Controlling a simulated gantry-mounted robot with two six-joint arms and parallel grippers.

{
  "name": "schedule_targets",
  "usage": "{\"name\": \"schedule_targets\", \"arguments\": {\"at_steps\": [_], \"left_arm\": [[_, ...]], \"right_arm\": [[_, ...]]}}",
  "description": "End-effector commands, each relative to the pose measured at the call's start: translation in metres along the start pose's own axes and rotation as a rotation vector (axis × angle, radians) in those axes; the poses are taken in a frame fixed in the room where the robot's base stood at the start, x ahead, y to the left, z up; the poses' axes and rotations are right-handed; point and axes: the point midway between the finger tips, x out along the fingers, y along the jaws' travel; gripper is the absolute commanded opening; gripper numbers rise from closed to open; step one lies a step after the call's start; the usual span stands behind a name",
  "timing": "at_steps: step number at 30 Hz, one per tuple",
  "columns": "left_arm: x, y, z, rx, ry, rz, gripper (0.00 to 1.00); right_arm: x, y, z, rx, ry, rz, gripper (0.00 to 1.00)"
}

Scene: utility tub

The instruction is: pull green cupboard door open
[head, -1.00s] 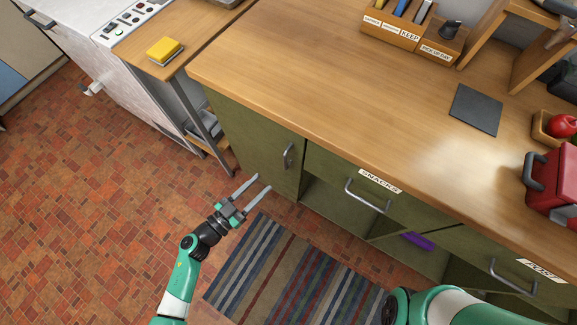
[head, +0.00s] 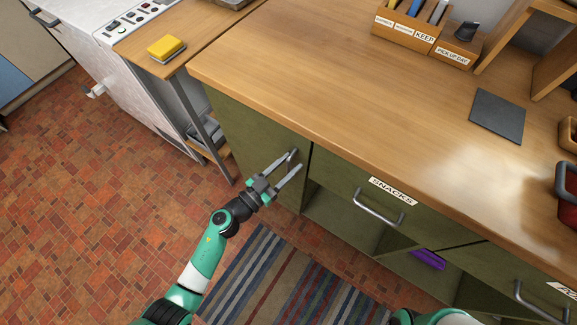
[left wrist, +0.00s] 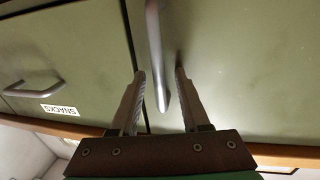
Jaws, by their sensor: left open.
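The green cupboard door (head: 247,132) is at the left end of the counter and looks closed. Its grey bar handle is mostly covered by my fingers in the head view; it shows clearly in the left wrist view as a metal handle (left wrist: 156,55). My left gripper (head: 295,160) is open at the handle. In the left wrist view the handle's end lies between the two fingertips of the gripper (left wrist: 160,72), with a gap visible on the right side. Whether the left finger touches it I cannot tell. My right gripper is not in view.
The SNACKS drawer (head: 355,190) with its own handle (head: 379,209) is right of the door, above open shelves. The wooden countertop (head: 330,90) overhangs the door. A striped rug (head: 290,285) lies on the brick floor (head: 100,200), which is clear in front of the door.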

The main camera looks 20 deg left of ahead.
Motion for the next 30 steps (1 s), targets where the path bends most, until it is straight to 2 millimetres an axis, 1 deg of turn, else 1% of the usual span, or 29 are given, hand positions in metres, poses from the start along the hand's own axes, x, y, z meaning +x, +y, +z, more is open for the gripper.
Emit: {"name": "schedule_targets", "arguments": {"at_steps": [6, 8, 9, 14, 30], "left_arm": [[0.0007, 0.0000, -0.0004, 0.000, -0.001, 0.000, 0.46], [0.0006, 0.0000, -0.0004, 0.000, 0.000, 0.000, 0.37], [0.0006, 0.0000, -0.0004, 0.000, 0.000, 0.000, 0.30], [0.0005, 0.0000, -0.0003, 0.000, 0.000, 0.000, 0.01], [0.0003, 0.0000, -0.0002, 0.000, 0.000, 0.000, 0.00]], "right_arm": [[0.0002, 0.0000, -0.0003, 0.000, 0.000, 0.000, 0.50], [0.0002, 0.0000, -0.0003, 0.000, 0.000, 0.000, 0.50], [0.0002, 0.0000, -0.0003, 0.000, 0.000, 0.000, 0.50], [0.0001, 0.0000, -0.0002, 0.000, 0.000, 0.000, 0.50], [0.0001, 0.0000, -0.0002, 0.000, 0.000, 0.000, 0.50]]}}
